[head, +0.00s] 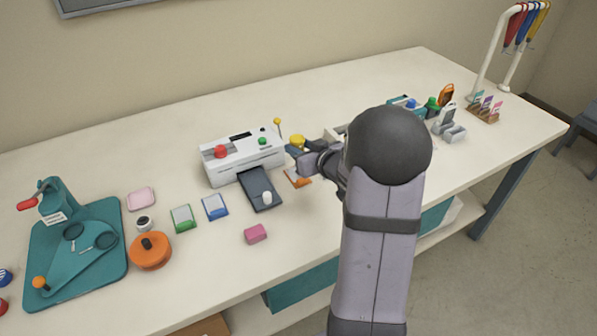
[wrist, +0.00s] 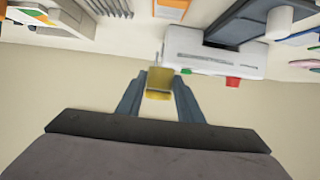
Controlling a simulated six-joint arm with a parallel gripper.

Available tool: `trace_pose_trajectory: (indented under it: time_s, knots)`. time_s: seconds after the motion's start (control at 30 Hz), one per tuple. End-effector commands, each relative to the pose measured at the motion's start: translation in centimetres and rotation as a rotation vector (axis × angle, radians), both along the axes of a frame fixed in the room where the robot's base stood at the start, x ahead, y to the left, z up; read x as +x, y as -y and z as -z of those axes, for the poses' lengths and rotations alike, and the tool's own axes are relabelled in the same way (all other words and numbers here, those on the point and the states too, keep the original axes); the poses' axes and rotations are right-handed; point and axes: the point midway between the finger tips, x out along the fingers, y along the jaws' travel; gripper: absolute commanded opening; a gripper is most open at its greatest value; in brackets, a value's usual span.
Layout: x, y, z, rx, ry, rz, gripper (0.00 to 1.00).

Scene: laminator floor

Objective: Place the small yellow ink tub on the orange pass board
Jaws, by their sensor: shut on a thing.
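The small yellow ink tub (head: 297,141) is between the fingertips of my gripper (head: 296,150), to the right of the white laminator. In the wrist view my gripper (wrist: 160,92) is shut on the yellow tub (wrist: 160,76), with a dark finger on each side. The tub appears held above the table. The orange pass board (head: 300,182) lies on the table to the right of the laminator's dark tray, partly hidden by my gripper. An orange and white board, seemingly the same one, shows at the top of the wrist view (wrist: 172,10).
The white laminator (head: 242,156) with its dark tray (head: 259,187) stands just left of my gripper. Behind the laminator the table is clear.

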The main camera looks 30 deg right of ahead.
Motion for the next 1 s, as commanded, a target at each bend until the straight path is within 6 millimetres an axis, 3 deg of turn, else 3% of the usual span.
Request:
trace_pose_trajectory:
  time_s: [0.3, 0.57, 0.8, 1.0]
  knots:
    - [0.0, 0.0, 4.5, 0.002, -0.003, 0.001, 0.11]
    - [0.0, 0.0, 5.1, 0.0, 0.0, 0.0, 0.11]
    - [-0.1, 0.0, 7.9, 0.003, -0.004, 0.001, 0.11]
    - [0.0, 0.0, 9.1, 0.0, -0.001, 0.001, 0.11]
